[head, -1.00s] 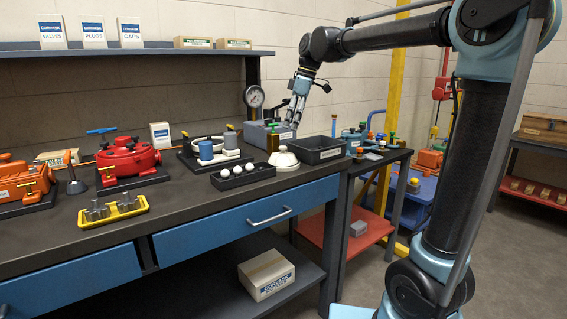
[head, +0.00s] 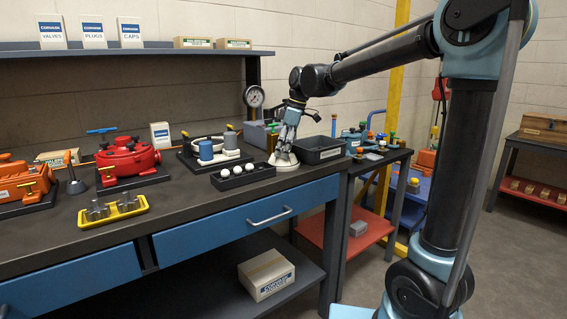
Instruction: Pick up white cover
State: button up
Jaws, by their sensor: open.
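The white cover (head: 284,166) is a low round piece on the dark workbench, between the small black tray of white balls and the dark grey bin. My gripper (head: 284,152) points down right over the cover, and its fingers hide the cover's top and middle. The gripper is open. Whether the fingers touch the cover is too small to tell.
The black tray with white balls (head: 243,181) lies close left of the cover, and the dark grey bin (head: 341,153) close right. A grey box with a gauge (head: 253,97) stands behind. Bare bench top (head: 190,205) lies in front.

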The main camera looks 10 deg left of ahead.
jog(key=c, duration=1.1)
jog(key=shift+o, duration=0.2)
